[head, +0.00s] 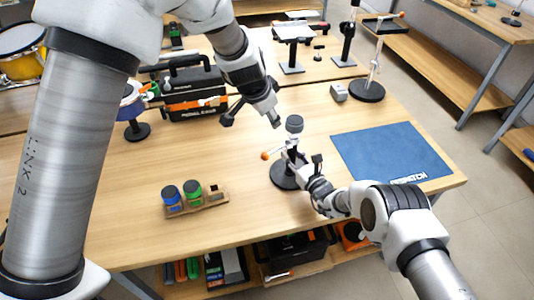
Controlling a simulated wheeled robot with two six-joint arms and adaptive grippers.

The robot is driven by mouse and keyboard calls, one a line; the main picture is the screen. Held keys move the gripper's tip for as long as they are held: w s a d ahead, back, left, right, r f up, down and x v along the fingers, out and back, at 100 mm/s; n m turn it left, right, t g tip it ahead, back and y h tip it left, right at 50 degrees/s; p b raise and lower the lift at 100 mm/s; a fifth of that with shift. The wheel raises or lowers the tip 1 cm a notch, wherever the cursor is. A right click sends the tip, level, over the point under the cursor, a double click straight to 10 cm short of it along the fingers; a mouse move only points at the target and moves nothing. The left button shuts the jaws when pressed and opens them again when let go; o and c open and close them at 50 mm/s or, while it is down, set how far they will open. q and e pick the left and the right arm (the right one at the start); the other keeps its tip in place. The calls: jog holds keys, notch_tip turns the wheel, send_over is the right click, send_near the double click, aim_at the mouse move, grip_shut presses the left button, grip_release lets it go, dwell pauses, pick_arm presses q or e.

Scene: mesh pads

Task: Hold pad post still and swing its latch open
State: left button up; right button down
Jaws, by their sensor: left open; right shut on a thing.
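The pad post (291,146) stands upright on a round black base (283,178) near the middle of the table. It has a dark grey head (294,124) on top and a side lever with an orange knob (265,156), likely the latch, pointing left. My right gripper (300,162) reaches in from the lower right and is shut on the pad post below its head. It hides part of the post. My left gripper (251,117) is open and empty, with spread fingers, above and left of the post's head and apart from it.
A blue mat (390,152) lies right of the post. A wooden holder with blue and green jars (193,193) sits front left. A black-and-orange toolbox (195,92) and a small stand (137,130) are behind left. Another stand (367,91) is at the back right.

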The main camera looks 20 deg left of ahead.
aim_at(265, 153)
pick_arm(q)
jog(key=s+f+m+g, duration=0.2)
jog(key=f+m+g, duration=0.1)
jog(key=s+d+f+m+g, duration=0.1)
jog(key=shift+s+f+m+y, duration=0.3)
jog(key=shift+f+m+y, duration=0.1)
jog(key=shift+s+a+f+g, duration=0.15)
jog(key=shift+s+g, duration=0.1)
jog(key=shift+g, duration=0.15)
jog(key=shift+f, duration=0.25)
jog(key=shift+a+f, duration=0.1)
jog(key=shift+f, duration=1.65)
jog(key=shift+c, duration=0.4)
grip_shut()
